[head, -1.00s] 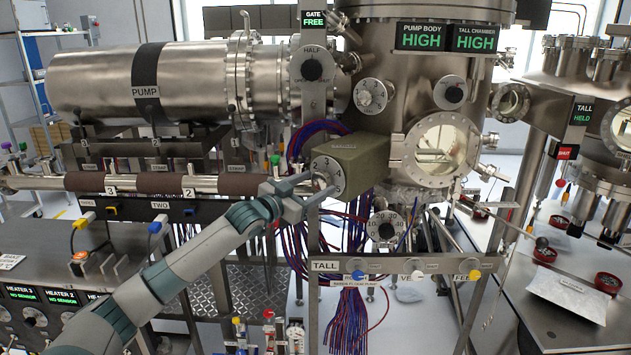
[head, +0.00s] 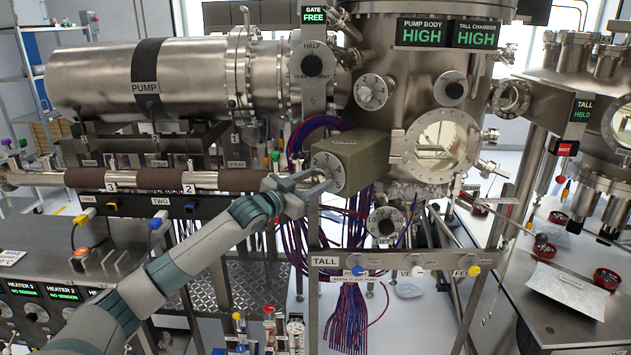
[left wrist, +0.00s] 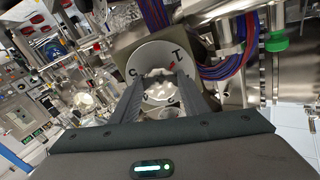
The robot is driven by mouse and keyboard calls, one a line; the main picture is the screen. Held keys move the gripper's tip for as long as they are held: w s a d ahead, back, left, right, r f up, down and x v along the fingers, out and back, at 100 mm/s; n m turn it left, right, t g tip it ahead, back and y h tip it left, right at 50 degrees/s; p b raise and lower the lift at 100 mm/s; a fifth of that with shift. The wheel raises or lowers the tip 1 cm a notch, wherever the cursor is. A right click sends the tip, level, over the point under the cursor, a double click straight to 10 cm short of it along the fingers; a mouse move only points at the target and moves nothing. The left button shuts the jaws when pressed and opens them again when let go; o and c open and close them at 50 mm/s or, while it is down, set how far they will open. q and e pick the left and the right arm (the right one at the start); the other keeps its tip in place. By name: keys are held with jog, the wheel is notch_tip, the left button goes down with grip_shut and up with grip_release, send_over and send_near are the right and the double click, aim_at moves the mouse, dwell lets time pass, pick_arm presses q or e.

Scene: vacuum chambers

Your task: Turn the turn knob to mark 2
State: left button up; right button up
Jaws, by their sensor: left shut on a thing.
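The turn knob (left wrist: 160,90) is on a pale round dial (left wrist: 180,60) on the end of an olive-brown box (head: 358,160). In the head view the dial shows marks 2 and 3 on its upper part; the rest is partly hidden by my gripper. My left gripper (head: 322,183) reaches the dial from the left. In the left wrist view its two dark fingers (left wrist: 160,95) are shut on the knob from both sides. A small red mark shows near the knob's edge there. I cannot tell which number it points to. My right gripper is not in view.
A bundle of red and blue wires (head: 345,320) hangs below and behind the box. A chamber with a round window (head: 441,146) stands right of it. A second dial (head: 386,223) is just below. A brown-wrapped pipe (head: 160,179) runs behind my left arm.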

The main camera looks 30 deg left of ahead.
pick_arm(q)
jog(key=shift+m, duration=0.4)
jog(key=m, duration=0.4)
jog(key=shift+a+r+m+p, duration=0.1)
jog(key=shift+m+p, duration=0.2)
jog(key=m+p, duration=0.1)
jog(key=m, duration=0.5)
jog(key=o, duration=1.1)
jog(key=shift+c, duration=0.2)
